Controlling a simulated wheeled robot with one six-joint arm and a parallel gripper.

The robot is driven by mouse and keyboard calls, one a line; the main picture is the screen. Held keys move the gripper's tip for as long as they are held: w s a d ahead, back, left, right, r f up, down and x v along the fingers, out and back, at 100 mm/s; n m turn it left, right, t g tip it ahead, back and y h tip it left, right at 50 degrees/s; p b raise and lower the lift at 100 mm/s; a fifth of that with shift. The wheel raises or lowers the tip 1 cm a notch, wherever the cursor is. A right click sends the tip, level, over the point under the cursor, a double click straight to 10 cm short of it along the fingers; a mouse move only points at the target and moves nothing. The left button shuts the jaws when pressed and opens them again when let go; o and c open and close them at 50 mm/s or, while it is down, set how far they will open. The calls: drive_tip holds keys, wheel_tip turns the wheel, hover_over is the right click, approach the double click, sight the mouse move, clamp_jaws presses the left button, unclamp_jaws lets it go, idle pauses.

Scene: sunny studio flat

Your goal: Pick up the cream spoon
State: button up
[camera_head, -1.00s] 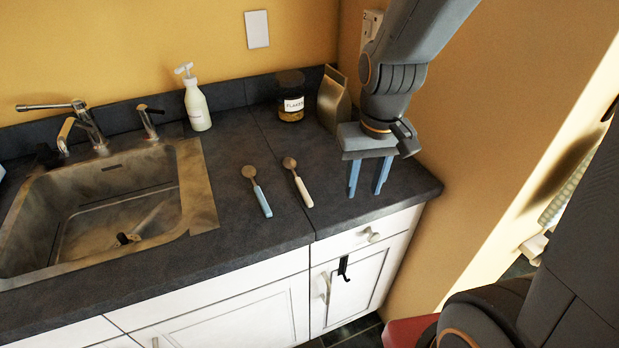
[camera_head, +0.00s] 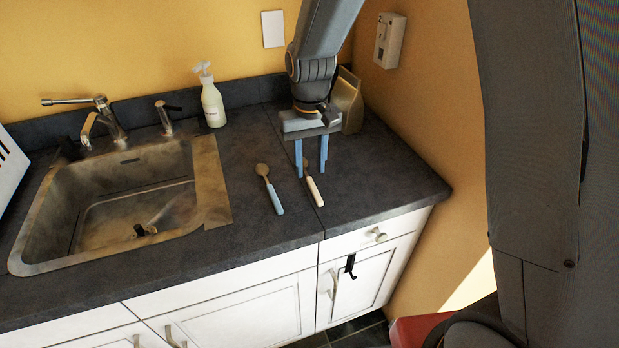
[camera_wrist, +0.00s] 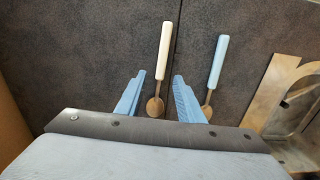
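The cream spoon (camera_head: 314,188) lies on the dark counter, its pale handle toward the front edge and its metal bowl partly behind my gripper. In the wrist view its handle (camera_wrist: 165,45) points away and its bowl lies in the gap between the fingers, nearer the left one. My gripper (camera_head: 312,176) is open and empty, with its blue fingers pointing down over the spoon's bowl end; the open fingers also show in the wrist view (camera_wrist: 157,82). I cannot tell the exact height of the fingertips above the counter.
A blue-handled spoon (camera_head: 270,190) lies just left of the cream one. The sink (camera_head: 100,215) is farther left. A soap bottle (camera_head: 212,103) and a paper bag (camera_head: 347,100) stand at the back. The counter's right end is clear.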

sight(310, 179)
drive_tip(key=shift+a+f+p, duration=0.1)
drive_tip(key=shift+f+p, duration=0.3)
drive_tip(key=shift+f, duration=1.1)
clamp_jaws()
drive_tip(key=shift+w+r, duration=0.1)
drive_tip(key=shift+r, duration=0.05)
